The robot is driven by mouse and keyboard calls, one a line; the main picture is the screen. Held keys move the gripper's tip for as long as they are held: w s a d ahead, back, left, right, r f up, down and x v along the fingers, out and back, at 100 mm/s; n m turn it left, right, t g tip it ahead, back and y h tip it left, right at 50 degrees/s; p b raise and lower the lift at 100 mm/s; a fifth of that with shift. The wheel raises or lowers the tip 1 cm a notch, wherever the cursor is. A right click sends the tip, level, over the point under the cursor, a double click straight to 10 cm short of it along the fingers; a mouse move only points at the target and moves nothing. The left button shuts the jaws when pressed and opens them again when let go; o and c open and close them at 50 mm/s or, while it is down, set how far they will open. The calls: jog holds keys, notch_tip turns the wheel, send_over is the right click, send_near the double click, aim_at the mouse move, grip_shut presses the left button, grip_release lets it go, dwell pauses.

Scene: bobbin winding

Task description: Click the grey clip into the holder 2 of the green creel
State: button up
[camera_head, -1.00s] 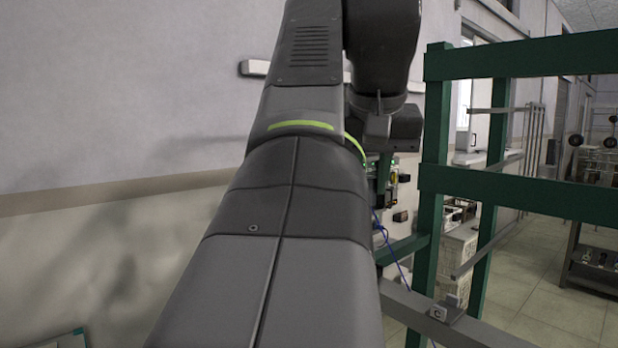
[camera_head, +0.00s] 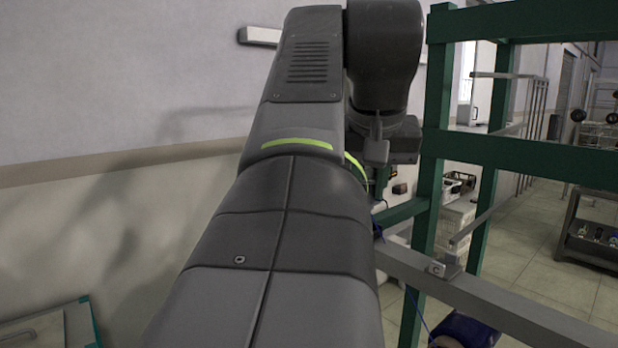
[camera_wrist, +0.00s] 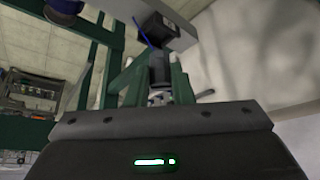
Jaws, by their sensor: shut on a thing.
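The green creel (camera_head: 430,165) stands to the right of my arm in the head view, with a grey rail (camera_head: 490,293) across it. A small grey bracket (camera_head: 443,268) sits on the rail; I cannot read a holder number. In the wrist view the rail (camera_wrist: 178,33) runs across the top, with a dark block (camera_wrist: 155,28) on it. My gripper (camera_wrist: 160,97) is shut on a small dark grey piece, seemingly the grey clip (camera_wrist: 158,66), which points toward the rail and looks apart from it.
A blue spool (camera_head: 465,328) is below the rail, and a blue thread (camera_wrist: 140,32) hangs near the dark block. Green creel posts stand close around my gripper. A pale wall (camera_head: 120,80) is on the left. A dark cart (camera_head: 592,240) stands farther back right.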

jog(key=shift+f, duration=0.25)
dwell(0.3)
jog(key=shift+f+b, duration=1.45)
jog(key=shift+f, duration=0.35)
jog(key=o, duration=1)
jog(key=shift+r, duration=0.1)
jog(key=v, duration=1.3)
jog(key=shift+s+r+p, duration=0.15)
jog(key=shift+r+p, duration=0.2)
jog(key=shift+r, duration=0.05)
